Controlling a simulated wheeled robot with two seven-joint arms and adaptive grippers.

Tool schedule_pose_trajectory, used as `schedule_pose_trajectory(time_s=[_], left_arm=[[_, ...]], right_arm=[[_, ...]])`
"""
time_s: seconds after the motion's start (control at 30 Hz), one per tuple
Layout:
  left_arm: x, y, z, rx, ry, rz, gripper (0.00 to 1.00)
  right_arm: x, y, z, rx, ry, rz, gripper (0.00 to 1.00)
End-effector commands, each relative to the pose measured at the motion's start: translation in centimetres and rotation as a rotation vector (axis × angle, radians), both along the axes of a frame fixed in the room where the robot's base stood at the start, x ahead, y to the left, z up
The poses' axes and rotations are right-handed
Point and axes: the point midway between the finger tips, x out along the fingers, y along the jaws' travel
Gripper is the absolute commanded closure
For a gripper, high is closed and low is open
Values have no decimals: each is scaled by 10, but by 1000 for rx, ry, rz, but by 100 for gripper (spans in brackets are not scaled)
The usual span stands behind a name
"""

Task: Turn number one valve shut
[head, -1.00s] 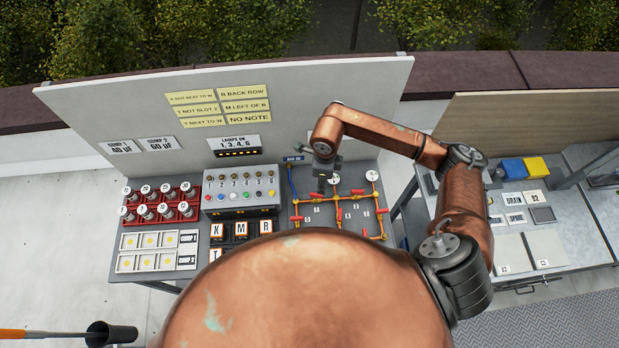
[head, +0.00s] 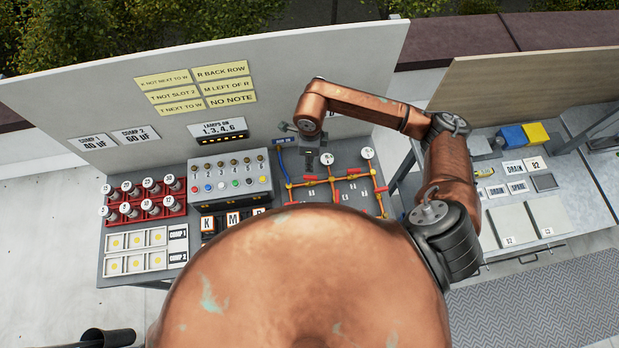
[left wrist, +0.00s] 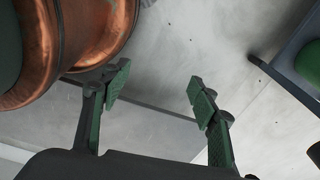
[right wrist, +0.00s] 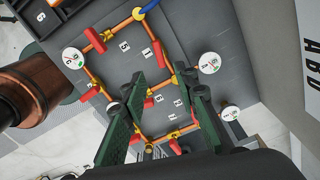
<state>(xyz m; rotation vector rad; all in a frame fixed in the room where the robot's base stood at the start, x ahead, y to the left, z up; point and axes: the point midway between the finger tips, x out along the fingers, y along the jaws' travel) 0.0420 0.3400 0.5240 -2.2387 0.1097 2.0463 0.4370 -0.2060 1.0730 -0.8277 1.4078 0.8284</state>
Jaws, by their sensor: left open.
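Red handles show there at upper left (right wrist: 95,40), at upper middle (right wrist: 158,54) and between the fingers (right wrist: 149,103). My left gripper (left wrist: 158,85) is open and empty above pale floor, outside the head view.
A grey lamp box (head: 230,180), a red rack of capacitors (head: 145,208) and white trays (head: 145,238) stand left of the panel. An upright board with notes (head: 300,80) rises behind. A second bench (head: 590,215) stands at right. My copper body hides the front middle.

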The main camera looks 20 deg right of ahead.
Motion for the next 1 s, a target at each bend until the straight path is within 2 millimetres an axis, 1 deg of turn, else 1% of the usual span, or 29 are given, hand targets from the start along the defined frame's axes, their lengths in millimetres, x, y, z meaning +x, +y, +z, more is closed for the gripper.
schedule_pose_trajectory(time_s=[0.03, 0.1, 0.2, 0.3, 0.47, 0.7, 0.8, 0.9, 1.0], left_arm=[[3, 0, -15, 0, -3, -1, 45], [7, 0, -25, 0, -7, -2, 45], [9, 0, -36, 0, -10, -2, 45], [9, 0, -40, 0, -10, -2, 45], [9, 0, -35, 0, -10, -2, 45], [9, 0, -25, 0, -10, -2, 45], [8, 0, -23, 0, -9, -2, 45], [8, 0, -21, 0, -9, -2, 45], [8, 0, -21, 0, -9, -2, 45]], right_arm=[[0, 0, -15, 0, 1, 0, 72], [0, 0, -26, 0, 1, -1, 72], [-1, -1, -37, 0, 1, -1, 72], [-1, 0, -43, 0, 2, -1, 72], [-1, 0, -55, 0, 4, -3, 72], [-2, 0, -92, 2, 6, -3, 72], [-1, 0, -104, 1, 4, -3, 72], [-1, 0, -113, 1, 3, -2, 72], [-1, 0, -118, 0, 2, -1, 72]])
